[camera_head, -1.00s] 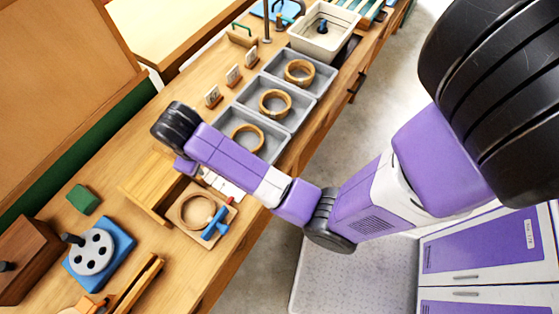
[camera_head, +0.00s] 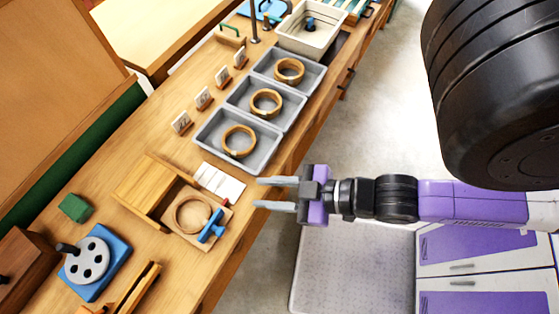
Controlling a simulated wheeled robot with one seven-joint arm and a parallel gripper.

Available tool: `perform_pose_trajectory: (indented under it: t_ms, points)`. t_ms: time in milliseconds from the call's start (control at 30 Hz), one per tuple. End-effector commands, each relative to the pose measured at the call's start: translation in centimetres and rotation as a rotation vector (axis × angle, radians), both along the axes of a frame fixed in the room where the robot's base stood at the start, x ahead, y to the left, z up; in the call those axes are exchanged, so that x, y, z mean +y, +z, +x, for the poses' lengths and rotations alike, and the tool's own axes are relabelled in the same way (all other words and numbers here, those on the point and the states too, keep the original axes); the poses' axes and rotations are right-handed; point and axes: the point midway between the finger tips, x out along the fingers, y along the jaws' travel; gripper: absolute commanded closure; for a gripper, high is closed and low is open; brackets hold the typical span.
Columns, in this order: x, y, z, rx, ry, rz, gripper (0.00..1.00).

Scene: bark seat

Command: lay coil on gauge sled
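Three tan ring-shaped coils lie in separate grey trays: a near coil (camera_head: 239,141), a middle coil (camera_head: 266,102) and a far coil (camera_head: 289,70). What looks like the gauge sled is a square wooden block (camera_head: 181,231) with a blue clamp-like handle (camera_head: 212,226). A round form (camera_head: 192,213) shows on it; I cannot tell whether it is a recess or a ring. My gripper (camera_head: 263,193) is open and empty, its two grey fingers pointing left. It shows to the right of the block and below the near tray.
White cards (camera_head: 218,181) lie between the near tray and the block. A wooden box (camera_head: 147,186) adjoins the block. A blue base with a grey disc (camera_head: 90,262) stands lower left. A basin (camera_head: 311,27) is at the far end.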

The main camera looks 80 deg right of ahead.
Motion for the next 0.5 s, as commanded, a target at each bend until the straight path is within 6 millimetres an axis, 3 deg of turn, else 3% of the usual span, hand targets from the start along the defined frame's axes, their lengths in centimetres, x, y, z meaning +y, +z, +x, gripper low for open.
perform_pose_trajectory:
  t_ms: [100,200,500]
  points:
    - [1.6,3.3,-2.0,-0.068,-0.021,0.068,0.68]
    - [2.3,5.1,-2.7,-0.108,-0.033,0.102,0.68]
    - [2.6,6.0,-2.9,-0.130,-0.040,0.118,0.68]
